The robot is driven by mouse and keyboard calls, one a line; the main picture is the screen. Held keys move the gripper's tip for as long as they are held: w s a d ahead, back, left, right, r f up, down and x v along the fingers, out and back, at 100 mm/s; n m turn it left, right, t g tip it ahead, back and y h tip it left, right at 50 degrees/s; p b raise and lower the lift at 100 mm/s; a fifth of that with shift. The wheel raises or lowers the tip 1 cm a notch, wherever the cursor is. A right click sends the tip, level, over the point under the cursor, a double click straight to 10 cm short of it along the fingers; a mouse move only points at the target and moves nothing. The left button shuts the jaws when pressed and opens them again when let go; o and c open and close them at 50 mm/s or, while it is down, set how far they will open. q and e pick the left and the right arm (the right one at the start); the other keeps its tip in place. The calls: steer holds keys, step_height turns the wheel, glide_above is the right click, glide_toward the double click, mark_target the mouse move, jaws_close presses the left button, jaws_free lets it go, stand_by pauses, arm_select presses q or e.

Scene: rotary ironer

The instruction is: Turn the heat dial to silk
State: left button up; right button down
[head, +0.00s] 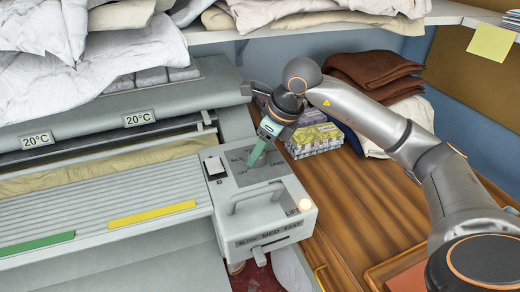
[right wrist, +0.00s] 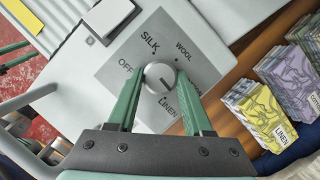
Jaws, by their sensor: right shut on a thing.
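The heat dial (right wrist: 160,77) is a round grey knob on a grey label plate (right wrist: 125,75). Around it I read OFF at left, SILK (right wrist: 150,43) at upper left, WOOL at upper right and LINEN below; my right finger may hide another label. A short dark mark on the knob points toward the lower right, away from SILK. My right gripper (right wrist: 160,76) has its green fingers on either side of the dial and is shut on it. In the head view the right gripper (head: 252,163) reaches down onto the control box (head: 265,232), hiding the dial.
A rocker switch (head: 214,166) sits left of the dial, and a raised handle (head: 258,193) stands in front. A lit lamp (head: 305,204) is at the box's corner. Small boxes (head: 315,140) stand on the wooden table (head: 350,205) to the right. Folded cloths lie behind.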

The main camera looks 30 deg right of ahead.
steer(key=m+h, duration=0.1)
steer(key=m, duration=0.2)
steer(key=shift+a, duration=0.1)
steer(key=shift+m+t+h, duration=0.3)
steer(key=shift+m+h, duration=0.1)
steer(key=shift+m, duration=0.5)
steer(key=shift+c, duration=1.5)
jaws_free()
steer(key=p+v, duration=0.1)
steer(key=v, duration=1.1)
steer(key=shift+r, duration=0.3)
steer(key=shift+s+a, duration=0.1)
